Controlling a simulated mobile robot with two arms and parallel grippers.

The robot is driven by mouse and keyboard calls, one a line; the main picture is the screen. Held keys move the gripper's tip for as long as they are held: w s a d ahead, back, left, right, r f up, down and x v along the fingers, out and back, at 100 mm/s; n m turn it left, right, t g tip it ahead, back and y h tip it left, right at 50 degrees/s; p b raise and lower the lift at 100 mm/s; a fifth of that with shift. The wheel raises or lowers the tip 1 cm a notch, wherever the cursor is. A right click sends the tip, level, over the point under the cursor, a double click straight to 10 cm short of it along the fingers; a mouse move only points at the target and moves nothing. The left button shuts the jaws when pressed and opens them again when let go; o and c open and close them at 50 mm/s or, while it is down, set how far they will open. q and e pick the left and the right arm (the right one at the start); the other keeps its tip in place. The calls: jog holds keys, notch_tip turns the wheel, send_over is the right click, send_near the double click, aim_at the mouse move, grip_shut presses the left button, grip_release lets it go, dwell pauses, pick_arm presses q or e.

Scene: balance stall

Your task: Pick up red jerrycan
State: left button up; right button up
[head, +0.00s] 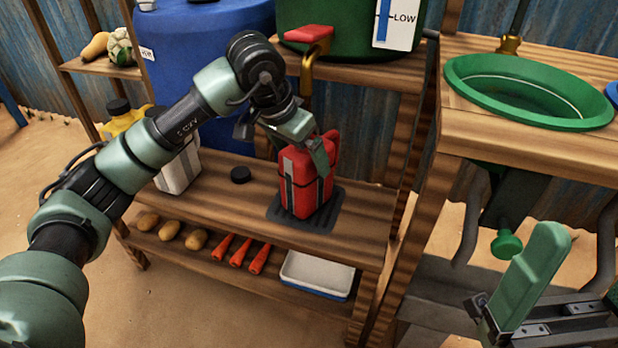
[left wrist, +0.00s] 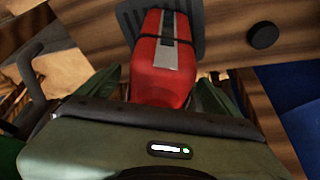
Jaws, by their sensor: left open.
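The red jerrycan (head: 303,182) stands upright on a dark slatted mat (head: 283,213) on the wooden shelf in the head view. It has a grey strip and a dark strap on its side. My left gripper (head: 305,150) is at the top of the jerrycan, with its fingers open. In the left wrist view the jerrycan (left wrist: 165,65) lies between the two green fingers of the left gripper (left wrist: 165,98). The wrist housing hides the nearest part of it. My right gripper (head: 525,300) shows partly at the lower right, away from the jerrycan.
A black cap (head: 240,175) and a white container (head: 180,172) are left of the jerrycan. A green tank (head: 345,35) and blue barrel (head: 200,50) stand behind. A green basin (head: 530,90) sits on the right bench. Carrots and a white tray (head: 317,272) lie below.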

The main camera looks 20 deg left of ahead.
pick_arm(q)
jog(key=x, duration=0.3)
jog(key=shift+b, duration=0.4)
grip_shut()
jog(key=shift+w+r, duration=0.1)
jog(key=shift+r, duration=0.05)
jog(key=shift+r, duration=0.15)
